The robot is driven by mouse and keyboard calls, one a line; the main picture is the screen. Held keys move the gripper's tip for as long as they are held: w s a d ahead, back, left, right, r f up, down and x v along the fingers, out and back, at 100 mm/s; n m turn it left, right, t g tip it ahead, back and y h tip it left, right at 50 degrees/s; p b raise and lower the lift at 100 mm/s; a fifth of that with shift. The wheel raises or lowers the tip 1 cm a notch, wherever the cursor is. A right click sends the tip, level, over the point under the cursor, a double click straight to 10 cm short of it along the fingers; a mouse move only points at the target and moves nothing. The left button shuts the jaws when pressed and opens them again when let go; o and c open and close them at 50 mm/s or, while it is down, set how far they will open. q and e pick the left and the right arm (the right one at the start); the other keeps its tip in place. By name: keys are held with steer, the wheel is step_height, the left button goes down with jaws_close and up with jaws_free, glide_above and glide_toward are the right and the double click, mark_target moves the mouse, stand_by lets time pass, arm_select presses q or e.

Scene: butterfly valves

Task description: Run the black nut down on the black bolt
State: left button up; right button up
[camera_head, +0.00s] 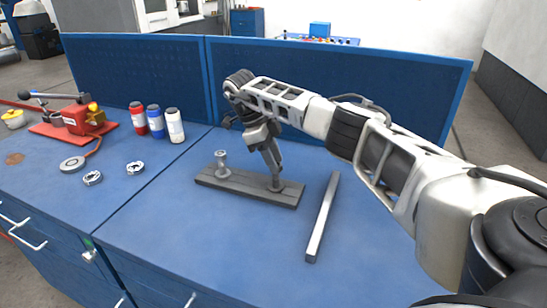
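A dark grey base plate (245,187) lies on the blue bench. A light grey bolt (222,166) stands upright near its left end, with a wider piece at its top. My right gripper (275,178) points down at the right end of the plate, its fingers close together, low over the plate. The black bolt and black nut cannot be made out apart from the dark fingers there. Whether the fingers hold something is too small to tell. My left gripper is not in view.
A pale metal bar (323,217) lies right of the plate. Red, blue and white bottles (174,125) stand at the back left. A red device (76,119) and small metal rings (135,168) lie further left. Blue panels (340,85) close off the back. The bench front is clear.

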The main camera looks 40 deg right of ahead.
steer(key=n+t, duration=0.1)
steer(key=n, duration=0.2)
steer(key=n+h, duration=0.1)
steer(key=n, duration=0.2)
steer(key=shift+s+t, duration=0.2)
steer(key=shift+t, duration=0.2)
steer(key=n+t, duration=0.1)
steer(key=n, duration=0.2)
steer(key=n+t, duration=0.1)
steer(key=n, duration=0.2)
steer(key=shift+s+n+t+h, duration=0.2)
steer(key=shift+n+t+h, duration=0.1)
steer(key=shift+n+h, duration=0.1)
steer(key=n+t, duration=0.1)
steer(key=n, duration=0.2)
steer(key=n+t+y, duration=0.1)
steer(key=n, duration=0.1)
steer(key=shift+s+d+n, duration=0.1)
steer(key=shift+s+n, duration=0.05)
steer(key=shift+n, duration=0.25)
steer(key=n+y, duration=0.1)
steer(key=n, duration=0.1)
steer(key=n+t, duration=0.1)
steer(key=n, duration=0.2)
steer(key=shift+n+y, duration=0.3)
steer(key=shift+y, duration=0.1)
